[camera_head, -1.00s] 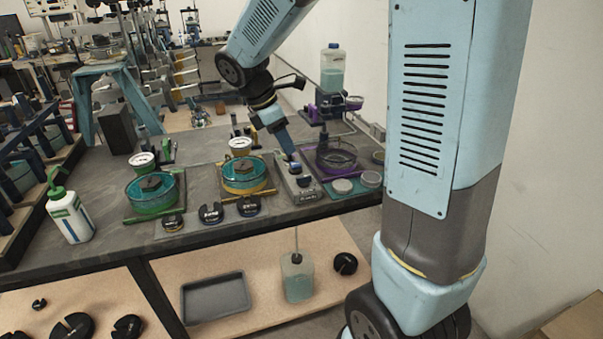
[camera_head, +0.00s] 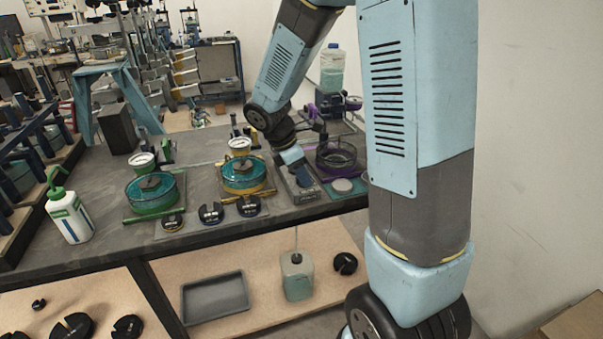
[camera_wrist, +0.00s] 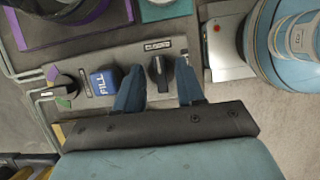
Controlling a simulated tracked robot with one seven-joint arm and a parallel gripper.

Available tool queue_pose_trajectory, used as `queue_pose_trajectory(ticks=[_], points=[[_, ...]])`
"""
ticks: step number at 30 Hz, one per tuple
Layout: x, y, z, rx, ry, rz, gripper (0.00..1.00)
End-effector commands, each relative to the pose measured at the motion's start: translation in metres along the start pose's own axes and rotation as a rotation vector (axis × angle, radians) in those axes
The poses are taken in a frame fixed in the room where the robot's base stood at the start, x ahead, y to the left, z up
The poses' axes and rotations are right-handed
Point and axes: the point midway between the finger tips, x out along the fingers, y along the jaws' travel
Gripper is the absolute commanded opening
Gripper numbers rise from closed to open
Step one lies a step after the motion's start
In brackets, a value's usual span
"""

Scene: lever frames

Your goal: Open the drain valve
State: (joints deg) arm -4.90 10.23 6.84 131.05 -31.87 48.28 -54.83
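A grey control panel (camera_head: 304,195) sits on the bench, close to a purple-framed dish. In the wrist view the panel (camera_wrist: 215,118) carries a blue knob marked FILL (camera_wrist: 103,82), a black knob (camera_wrist: 160,74) to its right under a small label too small to read, and a dark lever knob (camera_wrist: 66,86) at the left. I cannot tell from the labels which is the drain valve. My gripper (camera_wrist: 160,64) is open, its two blue fingers apart on either side of the black knob; contact is not visible. In the head view my gripper (camera_head: 291,157) is over the panel.
A purple-framed dish (camera_head: 337,157) stands right of the panel, a yellow-framed dish (camera_head: 243,176) and a green-framed dish (camera_head: 152,195) left. Black slotted weights (camera_head: 248,206) lie in front. A purple stand with a bottle (camera_head: 331,72) is behind. The wall is at right.

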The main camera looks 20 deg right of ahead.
Motion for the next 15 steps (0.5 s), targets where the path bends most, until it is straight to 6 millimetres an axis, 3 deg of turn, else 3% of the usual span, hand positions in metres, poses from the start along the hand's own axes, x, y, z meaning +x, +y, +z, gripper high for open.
queue_pose_trajectory(ticks=[4,15], points=[[-0.0002,0.0,-0.0001,0.0,0.0,0.0,0.36],[-0.0005,0.0001,-0.0003,0.0,0.0,0.0,0.01]])
